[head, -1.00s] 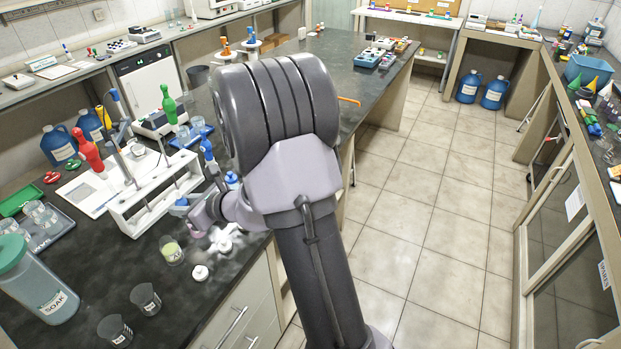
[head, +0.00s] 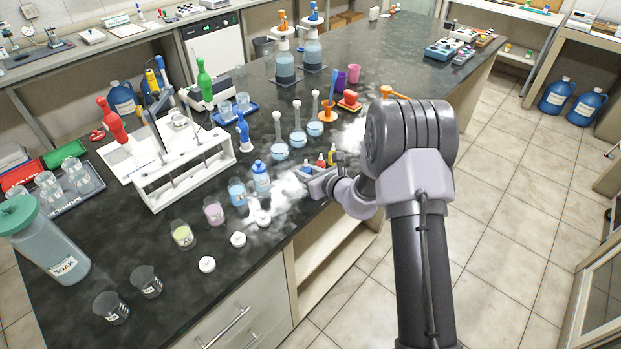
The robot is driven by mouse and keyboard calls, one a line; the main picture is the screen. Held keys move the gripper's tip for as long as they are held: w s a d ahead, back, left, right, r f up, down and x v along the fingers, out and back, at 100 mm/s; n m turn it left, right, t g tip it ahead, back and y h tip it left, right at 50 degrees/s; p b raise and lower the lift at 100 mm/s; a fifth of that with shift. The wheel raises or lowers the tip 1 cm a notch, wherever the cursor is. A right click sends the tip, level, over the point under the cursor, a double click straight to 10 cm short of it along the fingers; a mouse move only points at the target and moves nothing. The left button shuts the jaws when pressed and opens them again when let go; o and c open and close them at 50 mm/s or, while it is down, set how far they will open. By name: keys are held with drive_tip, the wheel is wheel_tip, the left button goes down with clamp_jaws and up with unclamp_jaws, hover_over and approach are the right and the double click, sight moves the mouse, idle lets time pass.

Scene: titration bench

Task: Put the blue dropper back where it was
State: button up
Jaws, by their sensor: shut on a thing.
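My gripper (head: 316,184) is low over the front edge of the dark bench, right of the blue-capped bottle. It is shut on the blue dropper (head: 305,169), a small thing whose blue top shows just beyond the jaws. Its lower part is hidden by the jaws, so I cannot tell whether it touches the bench or a holder. A red-topped dropper (head: 320,163) and a yellow-topped dropper (head: 332,156) stand close together just right of it, partly hidden by my arm.
A white rack (head: 185,175) stands left, with a blue bulb (head: 243,130) behind it. A blue-capped bottle (head: 260,177) and beakers of blue, pink (head: 214,211) and yellow liquid stand left of my gripper. Flasks (head: 298,135) stand behind. White lids (head: 207,264) lie near the front edge.

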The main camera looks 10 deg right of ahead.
drive_tip(key=shift+w+d+f, duration=0.15)
drive_tip(key=shift+w+d, duration=0.05)
drive_tip(key=shift+w, duration=0.45)
drive_tip(key=shift+w+d+f, duration=0.1)
drive_tip(key=shift+w+d, duration=0.05)
drive_tip(key=shift+w, duration=0.45)
wheel_tip(320, 180, down, 4)
drive_tip(key=shift+w+r+b, duration=0.1)
drive_tip(key=shift+r+b, duration=0.1)
drive_tip(key=shift+b, duration=0.85)
drive_tip(key=shift+d+r, duration=0.1)
drive_tip(key=shift+r, duration=0.05)
drive_tip(key=shift+c, duration=0.2)
drive_tip(key=shift+o, duration=1.1)
drive_tip(key=shift+f, duration=0.2)
drive_tip(key=o, duration=0.4)
drive_tip(key=shift+o, duration=0.2)
drive_tip(key=shift+r, duration=0.1)
